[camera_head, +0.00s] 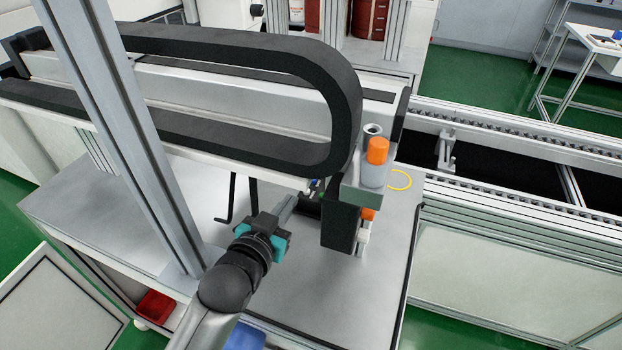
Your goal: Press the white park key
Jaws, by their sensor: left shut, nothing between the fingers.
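My left gripper (288,207), with teal parts at its base, is shut with nothing in it. Its fingers point up and to the right, toward the black housing under the gantry. My right gripper is not in view.
The gantry with a thick black cable chain (340,90) hangs over the grey table (290,285). An upright metal post (125,130) stands left of my arm. A black box (340,222) and an orange-capped bottle (375,165) are to the right. The front tabletop is clear.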

